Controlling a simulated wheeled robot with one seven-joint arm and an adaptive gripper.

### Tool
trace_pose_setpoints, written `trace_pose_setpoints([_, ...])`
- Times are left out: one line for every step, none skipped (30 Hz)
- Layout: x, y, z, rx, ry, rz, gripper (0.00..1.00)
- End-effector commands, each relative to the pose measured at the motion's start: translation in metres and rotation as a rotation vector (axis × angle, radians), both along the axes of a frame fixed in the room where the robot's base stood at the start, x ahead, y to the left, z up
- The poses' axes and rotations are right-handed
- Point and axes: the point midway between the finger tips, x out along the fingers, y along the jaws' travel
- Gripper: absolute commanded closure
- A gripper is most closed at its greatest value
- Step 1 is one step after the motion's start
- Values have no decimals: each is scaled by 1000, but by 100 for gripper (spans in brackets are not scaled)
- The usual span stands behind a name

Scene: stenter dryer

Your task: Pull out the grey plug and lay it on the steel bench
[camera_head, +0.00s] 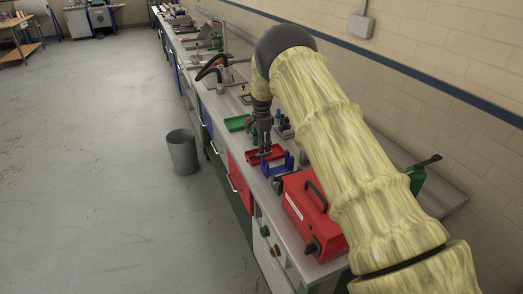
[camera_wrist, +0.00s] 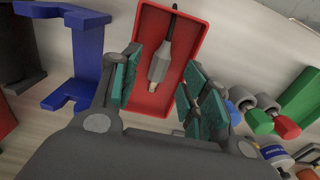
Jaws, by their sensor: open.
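A grey plug-like part (camera_wrist: 160,62) with a thin dark lead lies in a red tray (camera_wrist: 190,30), with its narrow end towards me. I take it to be the grey plug. My gripper (camera_wrist: 159,82) is open, its teal finger pads on either side of the part in the picture, with nothing held. In the head view my gripper (camera_head: 265,148) points down above the red tray (camera_head: 255,157) on the steel bench (camera_head: 240,141). The plug cannot be made out there.
A blue bracket (camera_wrist: 86,50) stands close left of the tray in the wrist view. Several parts with coloured ends (camera_wrist: 266,118) lie to the right. In the head view a red case (camera_head: 312,212) stands nearer me and a green tray (camera_head: 236,123) farther along.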

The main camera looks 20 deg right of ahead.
Motion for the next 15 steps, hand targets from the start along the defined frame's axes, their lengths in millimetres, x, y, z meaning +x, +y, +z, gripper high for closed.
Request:
trace_pose_setpoints([1, 0, 12, -1, -3, 0, 55])
trace_pose_setpoints([1, 0, 17, -1, -3, 0, 55])
trace_pose_setpoints([1, 0, 24, -1, -3, 0, 55])
trace_pose_setpoints([1, 0, 30, 0, -3, 0, 55])
trace_pose_setpoints([1, 0, 35, 0, -3, 0, 55])
trace_pose_setpoints([1, 0, 42, 0, -2, 0, 55])
trace_pose_setpoints([1, 0, 47, 0, -3, 0, 55])
trace_pose_setpoints([1, 0, 52, 0, -3, 0, 55])
trace_pose_setpoints([1, 0, 58, 0, -3, 0, 55])
trace_pose_setpoints([1, 0, 61, 0, -2, 0, 55])
trace_pose_setpoints([1, 0, 65, 0, -1, 0, 55])
trace_pose_setpoints([1, 0, 69, 0, -1, 0, 55])
trace_pose_setpoints([1, 0, 71, 0, -1, 0, 55])
trace_pose_setpoints([1, 0, 74, 0, -1, 0, 55])
trace_pose_setpoints([1, 0, 77, 0, -2, 0, 55])
